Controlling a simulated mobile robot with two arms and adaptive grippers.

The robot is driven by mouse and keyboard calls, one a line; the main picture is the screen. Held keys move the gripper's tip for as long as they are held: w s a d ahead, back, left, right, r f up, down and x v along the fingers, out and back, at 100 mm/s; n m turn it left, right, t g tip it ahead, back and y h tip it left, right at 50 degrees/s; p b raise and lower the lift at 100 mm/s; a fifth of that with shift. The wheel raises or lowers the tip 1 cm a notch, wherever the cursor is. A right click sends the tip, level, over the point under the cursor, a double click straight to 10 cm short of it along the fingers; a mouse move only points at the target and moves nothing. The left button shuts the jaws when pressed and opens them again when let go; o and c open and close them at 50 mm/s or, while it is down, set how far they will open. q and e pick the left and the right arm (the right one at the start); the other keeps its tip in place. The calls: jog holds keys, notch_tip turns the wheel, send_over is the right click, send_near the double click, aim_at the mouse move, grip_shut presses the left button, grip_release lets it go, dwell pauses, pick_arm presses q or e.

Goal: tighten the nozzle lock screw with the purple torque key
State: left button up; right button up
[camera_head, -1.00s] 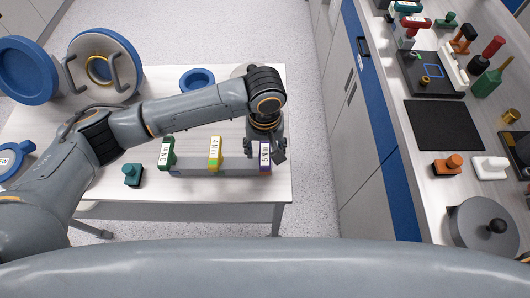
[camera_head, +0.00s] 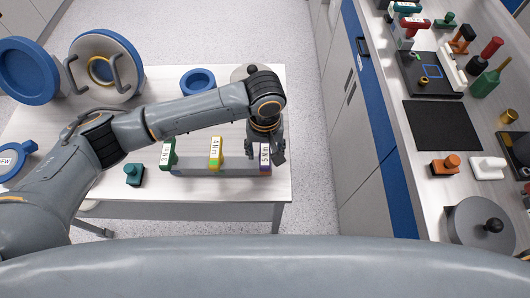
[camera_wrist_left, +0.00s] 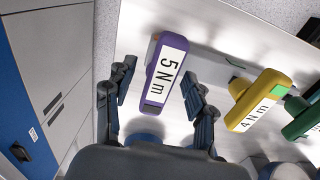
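The purple torque key (camera_head: 265,157) stands at the right end of a grey rack (camera_head: 190,168) on the white table. In the left wrist view the purple key (camera_wrist_left: 166,72) carries a "5 Nm" label. My left gripper (camera_head: 266,160) points down over it. Its fingers stand apart on either side of the key's handle in the wrist view, with gaps visible, so it is open and not gripping. A yellow "4 Nm" key (camera_head: 215,153) and a green key (camera_head: 168,153) stand farther left in the rack. I cannot make out the nozzle lock screw. My right gripper is out of view.
A round metal chamber part with handles (camera_head: 125,75) and a blue disc (camera_head: 28,70) stand at the table's back left. A blue ring (camera_head: 197,81) and a small teal-handled object (camera_head: 134,174) are also on it. A cluttered bench (camera_head: 400,150) runs along the right.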

pick_arm(q)
grip_shut()
jog(key=shift+b, duration=0.3)
notch_tip(320, 180, up, 11)
jog(key=shift+f+b, duration=0.2)
jog(key=shift+b, duration=0.45)
jog(key=shift+c, duration=2.3)
grip_release()
grip_shut()
